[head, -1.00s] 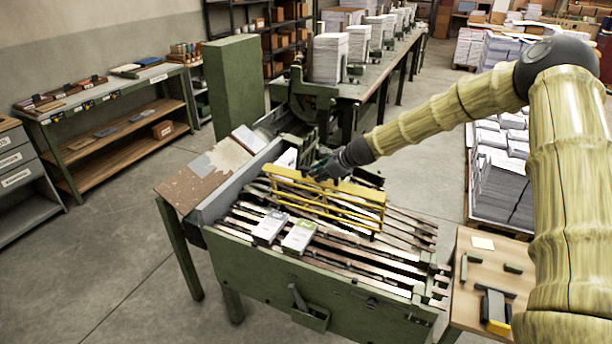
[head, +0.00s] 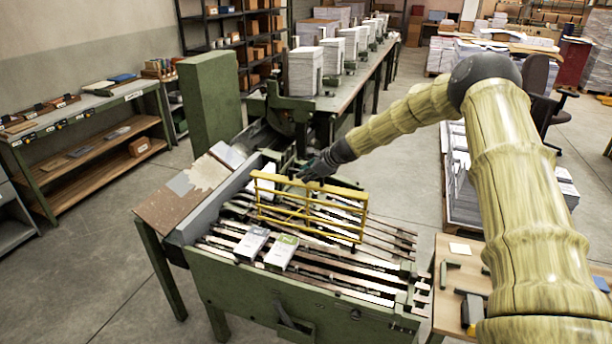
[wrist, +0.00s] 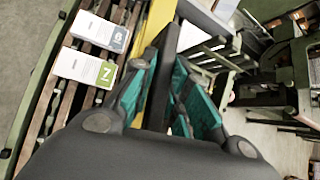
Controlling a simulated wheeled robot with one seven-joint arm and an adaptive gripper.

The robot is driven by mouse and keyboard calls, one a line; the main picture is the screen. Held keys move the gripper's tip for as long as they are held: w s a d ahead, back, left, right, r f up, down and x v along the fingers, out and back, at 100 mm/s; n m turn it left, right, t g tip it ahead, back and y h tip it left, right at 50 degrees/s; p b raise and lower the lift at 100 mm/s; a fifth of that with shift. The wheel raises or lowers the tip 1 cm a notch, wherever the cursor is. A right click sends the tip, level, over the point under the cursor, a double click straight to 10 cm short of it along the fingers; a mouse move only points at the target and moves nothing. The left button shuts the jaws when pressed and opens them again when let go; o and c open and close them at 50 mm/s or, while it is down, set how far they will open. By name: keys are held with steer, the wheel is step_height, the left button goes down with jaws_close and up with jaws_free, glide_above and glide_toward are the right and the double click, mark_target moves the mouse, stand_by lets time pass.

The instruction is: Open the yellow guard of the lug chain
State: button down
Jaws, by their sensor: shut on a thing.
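The yellow guard (head: 312,206) is a barred frame over the slatted lug chain (head: 385,268) of the green machine. It stands raised and tilted, its top bar above the slats. In the wrist view a strip of the guard (wrist: 158,45) runs up beside the fingers. My gripper (head: 308,173) is at the guard's top bar, on the far side. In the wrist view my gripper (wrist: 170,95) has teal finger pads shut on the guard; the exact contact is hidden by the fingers.
A brown-topped table (head: 172,205) adjoins the machine at left. A side table with tools (head: 455,262) stands at right, below my arm. A tall green cabinet (head: 208,105) and a long bench with paper stacks (head: 305,72) are behind. Floor is free at left.

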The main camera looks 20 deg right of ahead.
steer(key=c, duration=1.4)
jaws_free()
steer(key=shift+c, duration=0.2)
steer(key=v, duration=1.2)
